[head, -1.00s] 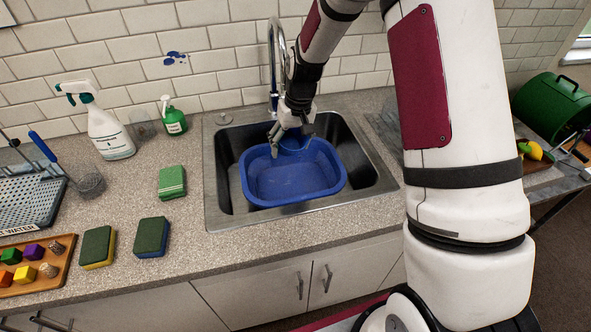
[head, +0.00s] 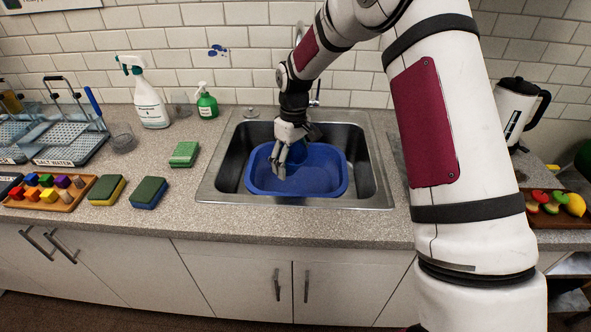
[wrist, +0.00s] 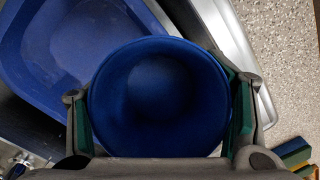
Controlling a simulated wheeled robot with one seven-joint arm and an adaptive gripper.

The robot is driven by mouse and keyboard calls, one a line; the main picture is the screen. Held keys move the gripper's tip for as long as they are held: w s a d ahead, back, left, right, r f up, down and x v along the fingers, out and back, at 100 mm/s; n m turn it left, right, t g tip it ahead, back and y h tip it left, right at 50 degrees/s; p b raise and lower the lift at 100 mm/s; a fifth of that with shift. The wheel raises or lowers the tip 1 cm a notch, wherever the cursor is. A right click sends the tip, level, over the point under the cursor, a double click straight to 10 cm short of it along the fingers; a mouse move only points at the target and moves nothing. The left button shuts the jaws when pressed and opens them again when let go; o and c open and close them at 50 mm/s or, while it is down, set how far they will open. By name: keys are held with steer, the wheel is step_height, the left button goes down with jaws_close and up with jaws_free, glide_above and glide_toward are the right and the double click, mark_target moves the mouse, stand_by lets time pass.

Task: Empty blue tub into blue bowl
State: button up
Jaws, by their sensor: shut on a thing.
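The blue tub (wrist: 158,85) is round and fills the middle of the wrist view, its mouth facing the camera. Its inside is dark, plain blue, and I make out no contents. My gripper (head: 284,162) is shut on it, a green-padded finger on either side. The blue bowl (head: 318,182) is a wide basin in the sink. In the head view my gripper is over the bowl's left part and the tub is largely hidden behind it. The bowl also shows at the upper left of the wrist view (wrist: 38,50).
The steel sink (head: 372,180) surrounds the bowl. On the counter to the left are a green-and-white box-like sponge (head: 184,154), two more sponges (head: 148,192), a white spray bottle (head: 150,105) and a green bottle (head: 207,104). A kettle (head: 514,110) stands right.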

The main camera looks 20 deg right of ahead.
steer(key=w+a+f+n+t+h+b, duration=0.1)
steer(key=w+a+f+n+h+b, duration=0.1)
steer(key=w+n+b, duration=0.5)
steer(key=w+a+f+n+t+h+b, duration=0.1)
steer(key=w+a+f+n+h+b, duration=0.1)
steer(key=w+n+b, duration=0.5)
steer(key=w+a+f+n, duration=0.1)
steer(key=w+a+n, duration=0.1)
steer(key=w, duration=0.2)
steer(key=shift+w+a+n+t+h, duration=0.3)
steer(key=shift+a+t+h, duration=0.05)
steer(key=shift+t+h, duration=0.05)
steer(key=shift+d, duration=0.1)
